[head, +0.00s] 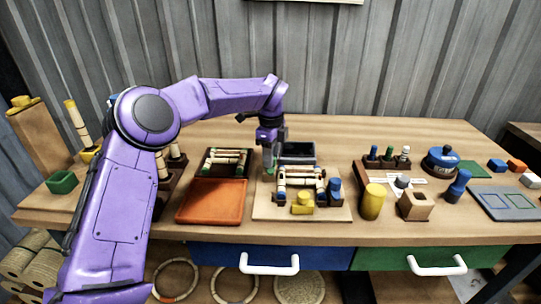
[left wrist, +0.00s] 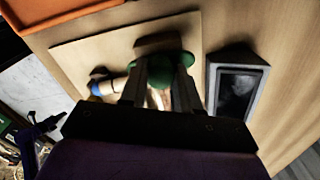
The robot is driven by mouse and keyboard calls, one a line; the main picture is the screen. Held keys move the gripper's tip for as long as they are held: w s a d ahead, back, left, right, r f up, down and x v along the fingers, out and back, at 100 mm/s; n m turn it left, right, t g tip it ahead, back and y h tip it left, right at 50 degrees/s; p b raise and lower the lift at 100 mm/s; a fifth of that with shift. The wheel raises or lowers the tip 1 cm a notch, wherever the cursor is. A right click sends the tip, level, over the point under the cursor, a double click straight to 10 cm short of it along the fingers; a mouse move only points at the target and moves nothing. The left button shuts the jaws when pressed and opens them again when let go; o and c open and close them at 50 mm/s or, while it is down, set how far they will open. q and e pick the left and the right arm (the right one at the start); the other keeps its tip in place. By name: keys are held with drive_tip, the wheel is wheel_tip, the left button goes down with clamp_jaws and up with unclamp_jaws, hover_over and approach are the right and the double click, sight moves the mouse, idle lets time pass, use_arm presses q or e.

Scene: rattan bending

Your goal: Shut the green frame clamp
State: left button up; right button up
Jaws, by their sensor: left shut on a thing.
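The arm and gripper hide most of the clamp in the head view. My right gripper is not in view.
An orange tray (head: 211,201) lies left of the board. A dark open box (head: 297,152) stands close behind it; its grey rim also shows in the left wrist view (left wrist: 213,85). A yellow cylinder (head: 372,202) and a wooden block (head: 415,206) stand to the right.

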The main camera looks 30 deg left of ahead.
use_arm(q)
drive_tip(key=m+p, duration=0.1)
drive_tip(key=m, duration=0.3)
drive_tip(key=shift+r+m, duration=0.1)
drive_tip(key=shift+m, duration=0.2)
drive_tip(key=m+p, duration=0.2)
drive_tip(key=m, duration=0.2)
drive_tip(key=shift+m, duration=0.3)
drive_tip(key=m+p, duration=0.3)
drive_tip(key=m, duration=0.2)
drive_tip(key=shift+m+p, duration=0.75)
drive_tip(key=shift+m, duration=1.15)
drive_tip(key=o, duration=1.1)
drive_tip(key=shift+c, duration=0.2)
